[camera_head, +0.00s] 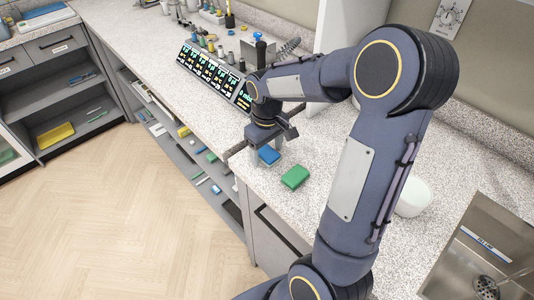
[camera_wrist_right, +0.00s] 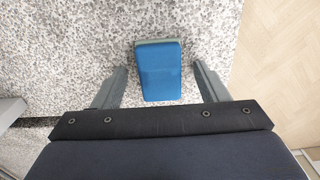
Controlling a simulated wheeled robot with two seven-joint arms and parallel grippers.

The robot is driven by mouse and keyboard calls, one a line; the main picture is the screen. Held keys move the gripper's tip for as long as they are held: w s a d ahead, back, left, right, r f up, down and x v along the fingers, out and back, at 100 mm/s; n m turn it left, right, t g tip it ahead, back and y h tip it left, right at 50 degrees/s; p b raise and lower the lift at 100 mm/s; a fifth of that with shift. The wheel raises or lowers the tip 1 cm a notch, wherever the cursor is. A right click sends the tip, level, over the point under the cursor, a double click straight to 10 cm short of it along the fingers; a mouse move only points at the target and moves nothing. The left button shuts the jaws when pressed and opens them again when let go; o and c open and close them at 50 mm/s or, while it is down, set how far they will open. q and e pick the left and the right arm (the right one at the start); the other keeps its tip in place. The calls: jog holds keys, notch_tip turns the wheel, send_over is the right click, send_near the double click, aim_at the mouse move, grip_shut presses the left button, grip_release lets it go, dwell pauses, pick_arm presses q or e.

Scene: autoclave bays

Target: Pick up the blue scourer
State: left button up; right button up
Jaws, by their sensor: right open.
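The blue scourer (camera_head: 269,156) lies flat on the speckled counter near its front edge. In the right wrist view the blue scourer (camera_wrist_right: 159,71) sits between the two spread fingers, with a gap on each side. A grey-green strip shows along its far edge. My right gripper (camera_head: 262,150) is open and directly above the scourer; it also shows in the right wrist view (camera_wrist_right: 160,85). The height of the fingertips over the counter is hard to tell. The left gripper is not in view.
A green scourer (camera_head: 295,177) lies close to the blue one. A white bowl (camera_head: 412,197) and a sink (camera_head: 490,255) are to the right. A row of displays (camera_head: 213,76) stands farther back. The counter's front edge is close by, above open shelves.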

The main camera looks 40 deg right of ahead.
aim_at(267, 152)
jog(key=shift+c, duration=0.2)
jog(key=c, duration=1)
jog(key=shift+r, duration=0.5)
notch_tip(267, 152, up, 2)
jog(key=shift+r, duration=0.2)
jog(key=s+a+r+b, duration=0.1)
jog(key=s+a+r, duration=0.7)
jog(key=s, duration=0.3)
jog(key=shift+a+r, duration=0.3)
jog(key=shift+r, duration=0.55)
